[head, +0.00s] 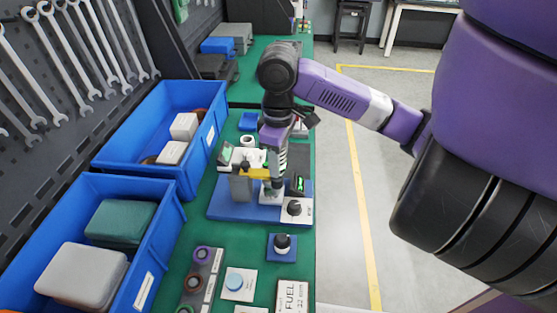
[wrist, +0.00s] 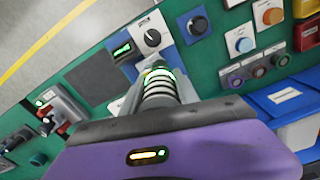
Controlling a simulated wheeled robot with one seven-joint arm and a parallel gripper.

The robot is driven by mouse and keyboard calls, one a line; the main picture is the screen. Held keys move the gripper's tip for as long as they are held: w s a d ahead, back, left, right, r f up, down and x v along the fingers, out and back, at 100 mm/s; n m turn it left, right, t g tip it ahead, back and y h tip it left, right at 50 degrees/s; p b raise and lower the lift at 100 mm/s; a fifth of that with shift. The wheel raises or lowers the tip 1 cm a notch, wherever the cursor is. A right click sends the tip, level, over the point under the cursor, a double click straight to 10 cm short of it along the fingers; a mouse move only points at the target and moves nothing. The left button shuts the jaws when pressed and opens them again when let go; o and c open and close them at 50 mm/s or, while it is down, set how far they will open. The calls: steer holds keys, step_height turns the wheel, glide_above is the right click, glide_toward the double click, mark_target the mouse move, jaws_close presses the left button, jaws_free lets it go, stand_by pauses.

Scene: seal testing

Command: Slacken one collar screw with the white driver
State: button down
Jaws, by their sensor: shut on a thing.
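My gripper (head: 272,180) points down over the blue-based test rig (head: 228,209), on the green bench. It is shut on a pale, dark-ringed shaft that I take to be the white driver; in the wrist view the driver (wrist: 160,90) stands between the grey fingers, with a green glow near its far end. The driver's lower end is close to the rig beside a grey block (head: 240,188) and a yellow piece (head: 257,174). The collar and its screws cannot be made out behind the gripper and driver, so I cannot tell whether the tip touches a screw.
A black knob (head: 294,208) and a small green-lit display (head: 300,184) sit at the rig's right side. A separate knob unit (head: 282,243), a blue button (head: 235,281) and a ring rack (head: 200,280) lie in front. Blue bins (head: 166,200) line the left. The aisle floor is clear.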

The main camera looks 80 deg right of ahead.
steer(key=shift+r+p, duration=3.2)
steer(key=shift+r, duration=0.4)
